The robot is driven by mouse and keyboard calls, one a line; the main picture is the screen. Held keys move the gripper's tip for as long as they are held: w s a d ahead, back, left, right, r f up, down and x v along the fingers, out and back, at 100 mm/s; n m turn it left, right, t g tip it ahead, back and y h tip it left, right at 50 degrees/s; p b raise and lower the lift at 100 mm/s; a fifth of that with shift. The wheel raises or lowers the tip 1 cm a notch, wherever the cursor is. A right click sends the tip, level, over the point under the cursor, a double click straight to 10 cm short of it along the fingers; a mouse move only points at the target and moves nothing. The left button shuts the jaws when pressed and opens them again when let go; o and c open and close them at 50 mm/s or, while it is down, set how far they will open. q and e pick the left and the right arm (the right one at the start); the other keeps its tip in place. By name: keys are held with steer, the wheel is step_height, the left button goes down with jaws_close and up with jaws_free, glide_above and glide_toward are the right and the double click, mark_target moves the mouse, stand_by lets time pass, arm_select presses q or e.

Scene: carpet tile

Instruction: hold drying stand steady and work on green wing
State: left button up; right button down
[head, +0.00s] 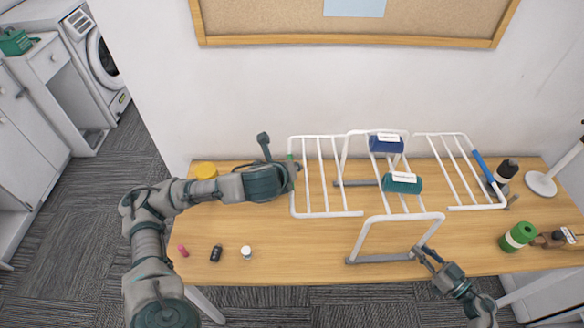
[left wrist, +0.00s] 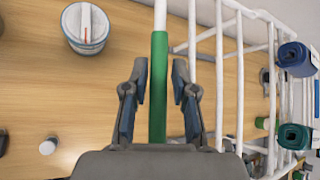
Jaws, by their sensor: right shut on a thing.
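The white drying stand (head: 403,217) stands on the wooden table with a wing spread flat on each side. The green wing (head: 326,214) is the left one; its green sleeve (left wrist: 158,85) shows large in the left wrist view. My left gripper (head: 294,168) is at the outer edge of this wing. In the left wrist view its fingers (left wrist: 158,92) are open, one on each side of the green sleeve, with gaps showing. My right gripper (head: 420,252) is shut on the stand at its front grey foot bar. The wing with the blue sleeve (head: 484,166) is on the right.
A blue roll (head: 386,144) and a teal roll (head: 402,184) hang on the stand's middle. A yellow-lidded jar (head: 206,170) and several small bottles, including a white-capped one (head: 246,252), are at left. A green can (head: 518,237) and dark bottle (head: 507,170) stand at right.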

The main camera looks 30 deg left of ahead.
steer(key=shift+r, duration=0.1)
arm_select(q)
steer(key=v, duration=0.7)
steer(key=shift+s, duration=0.15)
steer(key=shift+r, duration=0.1)
arm_select(e)
steer(key=c, duration=1.1)
jaws_free()
steer(key=shift+o, duration=0.2)
